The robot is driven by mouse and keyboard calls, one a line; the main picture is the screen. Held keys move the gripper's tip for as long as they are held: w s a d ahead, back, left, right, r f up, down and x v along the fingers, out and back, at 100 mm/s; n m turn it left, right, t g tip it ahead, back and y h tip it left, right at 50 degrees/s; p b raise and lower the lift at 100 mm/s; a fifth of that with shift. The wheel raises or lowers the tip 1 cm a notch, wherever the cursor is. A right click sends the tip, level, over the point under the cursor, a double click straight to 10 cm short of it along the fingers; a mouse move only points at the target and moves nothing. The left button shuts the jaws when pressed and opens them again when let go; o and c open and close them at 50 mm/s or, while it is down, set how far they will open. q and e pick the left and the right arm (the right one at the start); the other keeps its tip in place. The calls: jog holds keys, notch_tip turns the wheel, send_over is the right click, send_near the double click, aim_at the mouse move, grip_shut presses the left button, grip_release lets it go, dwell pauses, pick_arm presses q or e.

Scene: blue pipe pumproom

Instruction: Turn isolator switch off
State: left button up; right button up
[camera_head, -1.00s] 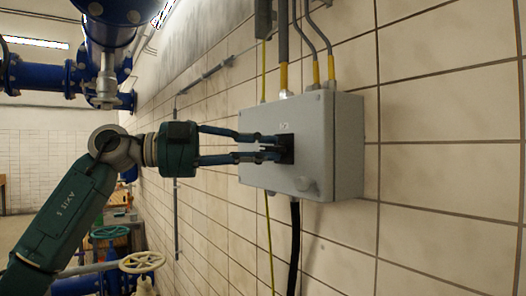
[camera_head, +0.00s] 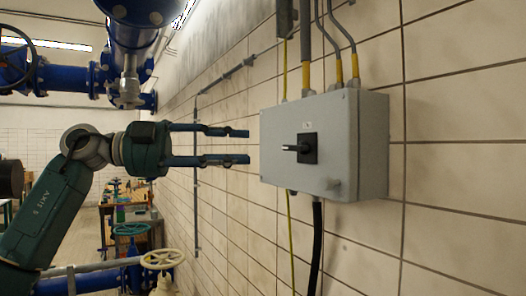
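The isolator switch is a grey box (camera_head: 338,146) on the tiled wall, right of centre. Its black rotary handle (camera_head: 304,148) sits on a dark square plate on the box's front; the handle points sideways, level, towards the left. My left gripper (camera_head: 248,147) is open and empty, with two parallel fingers one above the other. Its fingertips are to the left of the handle, apart from it, with a clear gap. My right gripper is not in view.
Conduits with yellow sleeves (camera_head: 307,76) enter the box from above, and a black cable (camera_head: 315,245) leaves below. Blue pipes (camera_head: 142,40) stand at upper left. A cream handwheel (camera_head: 162,259) is at lower left. The wall right of the box is bare.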

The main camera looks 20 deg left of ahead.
pick_arm(q)
jog(key=shift+v, duration=1.3)
